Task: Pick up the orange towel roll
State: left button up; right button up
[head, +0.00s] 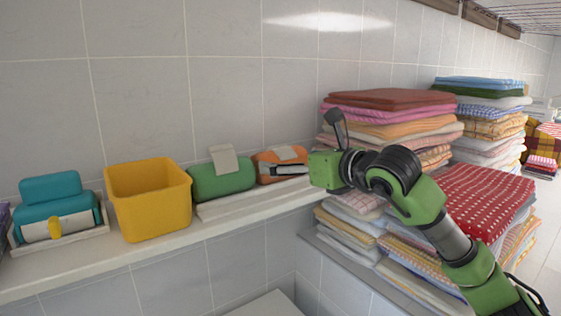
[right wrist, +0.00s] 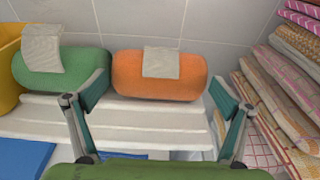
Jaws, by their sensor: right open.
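The orange towel roll (head: 264,167) lies on the wall ledge, partly hidden behind my right gripper (head: 283,171) in the head view. In the right wrist view the orange towel roll (right wrist: 190,88) lies ahead with a light beige cloth patch over its top. My right gripper (right wrist: 158,92) is open and empty there, its fingers spread left and right, in front of the roll. The left finger overlaps the green roll's right end in the picture. I cannot tell whether the fingers touch anything. My left gripper is not in view.
A green towel roll (head: 226,182) lies just left of the orange one on a white slatted tray (right wrist: 120,118). A yellow bin (head: 150,200) and teal rolls (head: 50,188) stand further left. Tall stacks of folded towels (head: 390,97) stand close on the right.

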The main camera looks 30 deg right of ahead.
aim_at(288, 160)
jog(key=p+x, duration=0.3)
jog(key=x, duration=0.1)
jog(key=shift+w+a+f, duration=0.1)
jog(key=shift+w+f, duration=0.1)
jog(key=shift+w, duration=0.25)
jog(key=shift+s, duration=0.1)
jog(key=c, duration=1)
jog(key=shift+o, duration=0.2)
jog(key=shift+r, duration=0.15)
